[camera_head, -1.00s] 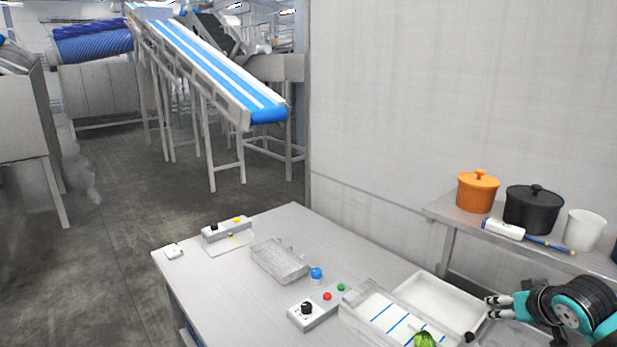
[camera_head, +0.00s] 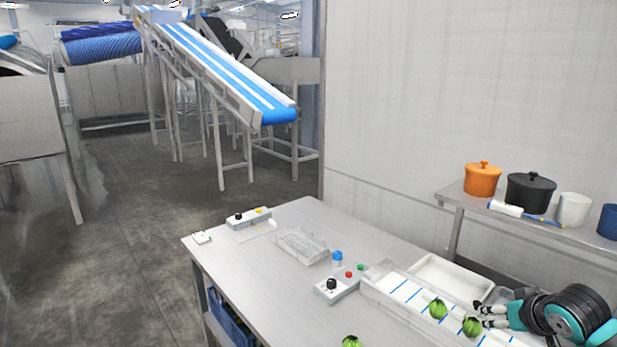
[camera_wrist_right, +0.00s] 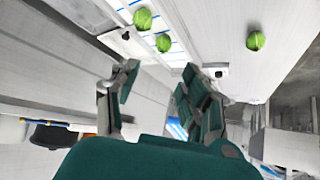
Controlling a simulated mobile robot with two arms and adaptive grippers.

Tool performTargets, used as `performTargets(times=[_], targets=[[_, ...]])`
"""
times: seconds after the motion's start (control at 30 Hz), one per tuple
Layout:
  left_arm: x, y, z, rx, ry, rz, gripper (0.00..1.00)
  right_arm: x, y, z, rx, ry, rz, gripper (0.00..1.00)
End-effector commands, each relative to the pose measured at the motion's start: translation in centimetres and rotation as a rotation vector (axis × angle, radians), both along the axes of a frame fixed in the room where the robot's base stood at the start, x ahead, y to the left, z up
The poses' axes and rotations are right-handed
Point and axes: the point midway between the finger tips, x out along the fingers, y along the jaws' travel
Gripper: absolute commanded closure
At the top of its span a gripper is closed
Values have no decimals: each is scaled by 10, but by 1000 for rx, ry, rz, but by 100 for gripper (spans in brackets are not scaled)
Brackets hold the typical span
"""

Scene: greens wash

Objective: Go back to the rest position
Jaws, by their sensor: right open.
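My right gripper (camera_head: 482,315) is at the right of the head view, above the right end of the worktable. In the right wrist view its fingers (camera_wrist_right: 158,90) are spread apart with nothing between them. A green sprout-like vegetable (camera_head: 438,308) and a second one (camera_head: 471,326) lie on the white blue-striped conveyor tray (camera_head: 385,288), close to the gripper. A third green vegetable (camera_head: 351,342) lies on the table to the left, at the bottom edge. All three also show in the right wrist view, the third apart at the right (camera_wrist_right: 256,41). My left gripper is not in view.
The worktable (camera_head: 270,280) holds a wire basket (camera_head: 300,246), a control box (camera_head: 337,287), a blue-capped item (camera_head: 337,257) and a white tray (camera_head: 450,278). A shelf behind carries an orange pot (camera_head: 482,179), a black pot (camera_head: 529,193) and a white cup (camera_head: 573,209). Open floor lies left.

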Motion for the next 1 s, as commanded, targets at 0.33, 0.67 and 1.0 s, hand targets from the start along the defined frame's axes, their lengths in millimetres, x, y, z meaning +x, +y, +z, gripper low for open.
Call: performTargets(times=[0.33,0.67,1.0], targets=[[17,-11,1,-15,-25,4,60,-31,50,-59,-28,77,96,54],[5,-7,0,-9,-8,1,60,-128,140,-148,-44,209,242,54],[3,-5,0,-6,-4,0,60,-250,189,-184,-45,345,258,54]])
